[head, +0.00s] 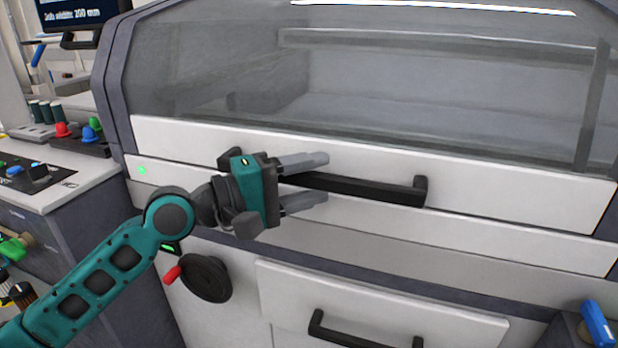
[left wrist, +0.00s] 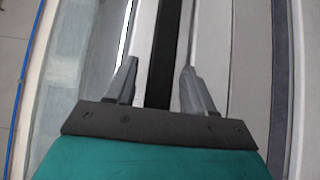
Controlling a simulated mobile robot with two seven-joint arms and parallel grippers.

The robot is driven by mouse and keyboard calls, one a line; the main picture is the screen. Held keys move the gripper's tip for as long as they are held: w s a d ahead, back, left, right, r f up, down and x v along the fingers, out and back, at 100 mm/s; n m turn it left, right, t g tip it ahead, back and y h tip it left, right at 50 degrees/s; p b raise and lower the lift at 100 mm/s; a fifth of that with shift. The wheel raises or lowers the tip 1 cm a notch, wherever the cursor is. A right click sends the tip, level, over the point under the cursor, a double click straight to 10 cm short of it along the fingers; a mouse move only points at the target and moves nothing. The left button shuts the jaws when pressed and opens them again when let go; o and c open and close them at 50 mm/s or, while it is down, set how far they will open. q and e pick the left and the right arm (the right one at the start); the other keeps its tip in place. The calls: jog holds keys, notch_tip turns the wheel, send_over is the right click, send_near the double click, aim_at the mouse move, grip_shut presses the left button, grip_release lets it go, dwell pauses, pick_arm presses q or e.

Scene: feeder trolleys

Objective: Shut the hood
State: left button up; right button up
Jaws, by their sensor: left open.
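The hood (head: 460,185) is a white-framed cover with a large clear window, and its lower edge sits close against the white panel below it. A black bar handle (head: 370,188) runs along the hood's lower front. My left gripper (head: 310,180) is open at the handle's left part, one finger above the bar and one below. In the left wrist view the black handle (left wrist: 164,50) runs between the two spread fingers (left wrist: 157,85), with a gap on each side. My right gripper is not in view.
Below are a black handwheel (head: 205,278) with a red knob and a drawer with a black handle (head: 365,335). A control panel with coloured knobs (head: 62,130) stands at the left. A blue object (head: 597,322) is at the lower right.

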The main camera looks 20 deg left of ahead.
pick_arm(q)
grip_shut()
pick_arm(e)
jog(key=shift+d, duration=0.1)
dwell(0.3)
